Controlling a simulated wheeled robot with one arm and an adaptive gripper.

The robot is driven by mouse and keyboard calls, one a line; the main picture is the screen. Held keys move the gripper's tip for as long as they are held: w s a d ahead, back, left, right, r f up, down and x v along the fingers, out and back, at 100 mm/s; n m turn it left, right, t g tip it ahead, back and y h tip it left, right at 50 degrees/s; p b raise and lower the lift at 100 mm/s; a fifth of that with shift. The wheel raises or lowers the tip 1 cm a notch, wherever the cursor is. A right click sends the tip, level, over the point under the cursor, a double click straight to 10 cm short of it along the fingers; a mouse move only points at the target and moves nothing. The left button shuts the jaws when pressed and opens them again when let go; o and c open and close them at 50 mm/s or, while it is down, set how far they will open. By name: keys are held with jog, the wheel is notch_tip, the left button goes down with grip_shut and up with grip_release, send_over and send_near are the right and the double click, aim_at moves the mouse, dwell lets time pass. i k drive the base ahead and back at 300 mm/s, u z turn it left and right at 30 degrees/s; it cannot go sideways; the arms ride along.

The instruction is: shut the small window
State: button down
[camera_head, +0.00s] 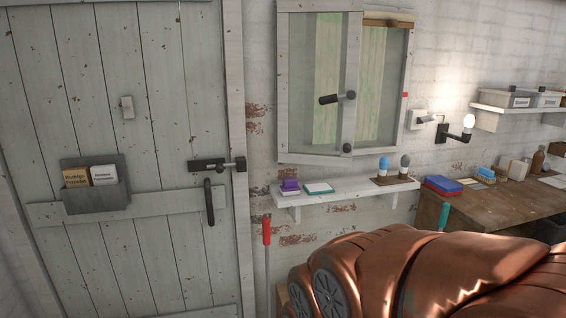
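The small window (352,90) is in the brick wall right of the door, with a pale weathered wooden frame. Its sash (350,60) looks hinged at the left and stands open into the room, its free edge near the middle of the opening. Greenish boards (370,80) show behind the opening at right. My gripper is not in view. A large copper-coloured body, probably part of my arm, fills the lower right.
A plank door (130,150) with a bolt and black handle stands at left. Below the window, a white shelf (335,194) holds a purple item and two bottles. A lit wall lamp (462,129) and wooden workbench (500,205) are at right.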

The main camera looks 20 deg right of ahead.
aim_at(355, 8)
jog(key=u, duration=0.1)
jog(key=i, duration=1.2)
jog(key=z, duration=0.4)
